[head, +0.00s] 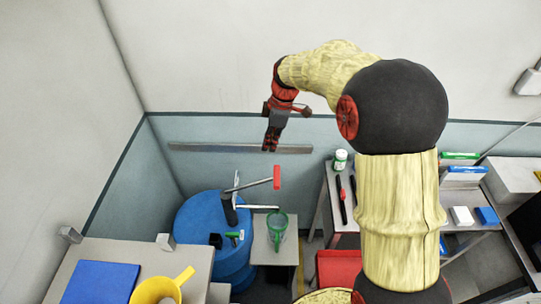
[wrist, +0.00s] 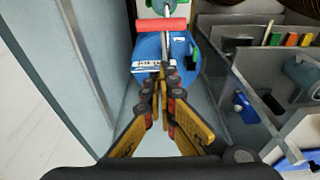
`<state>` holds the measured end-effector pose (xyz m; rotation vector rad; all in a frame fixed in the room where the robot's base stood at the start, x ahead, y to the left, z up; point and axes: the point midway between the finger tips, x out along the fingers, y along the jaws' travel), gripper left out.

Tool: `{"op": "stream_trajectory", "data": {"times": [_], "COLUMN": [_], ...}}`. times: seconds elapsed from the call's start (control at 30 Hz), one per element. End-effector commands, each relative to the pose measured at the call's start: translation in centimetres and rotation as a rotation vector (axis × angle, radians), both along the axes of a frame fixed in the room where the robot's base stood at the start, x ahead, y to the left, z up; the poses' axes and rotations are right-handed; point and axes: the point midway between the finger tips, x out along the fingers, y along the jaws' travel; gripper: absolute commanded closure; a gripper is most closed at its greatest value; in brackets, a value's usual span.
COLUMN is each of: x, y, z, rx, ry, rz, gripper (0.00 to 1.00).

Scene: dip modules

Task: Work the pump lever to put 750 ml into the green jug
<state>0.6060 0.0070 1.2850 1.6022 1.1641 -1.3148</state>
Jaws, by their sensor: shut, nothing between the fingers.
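The pump lever ends in a red grip (head: 277,177), sticking out to the right above the blue drum (head: 205,222). In the wrist view the red grip (wrist: 161,25) lies across the top, beyond my fingertips. The green jug (head: 277,232) stands on a small grey stand right of the drum, below the spout. Its fill level is too small to read. My gripper (head: 270,148) points down above the lever, apart from it. In the wrist view its fingers (wrist: 165,72) are together with nothing between them.
A yellow jug (head: 155,291) and a blue mat (head: 101,283) are on the front-left table. A side table at right holds a white bottle (head: 340,160) and other items. A metal rail (head: 190,147) runs along the wall behind my gripper. The air around the lever looks clear.

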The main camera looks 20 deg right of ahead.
Motion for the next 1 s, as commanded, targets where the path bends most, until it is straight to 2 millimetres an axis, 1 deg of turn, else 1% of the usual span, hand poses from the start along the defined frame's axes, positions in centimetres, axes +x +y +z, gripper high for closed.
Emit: {"op": "stream_trajectory", "data": {"times": [0.17,0.5,0.6,0.73,0.83,1.0], "x": [0.1,0.4,0.1,-0.1,-0.1,-0.2], "y": [0.6,1.8,0.7,-0.1,-0.3,-0.5], "z": [-2.9,-9.3,-10.4,-11.5,-12.0,-12.3], "rx": [0.000,0.000,0.000,-0.001,-0.001,-0.001], "ry": [0.004,0.004,0.003,0.002,0.000,0.000], "rz": [0.000,0.000,-0.004,-0.002,-0.001,0.000], "gripper": [1.00,1.00,1.00,1.00,1.00,1.00]}}
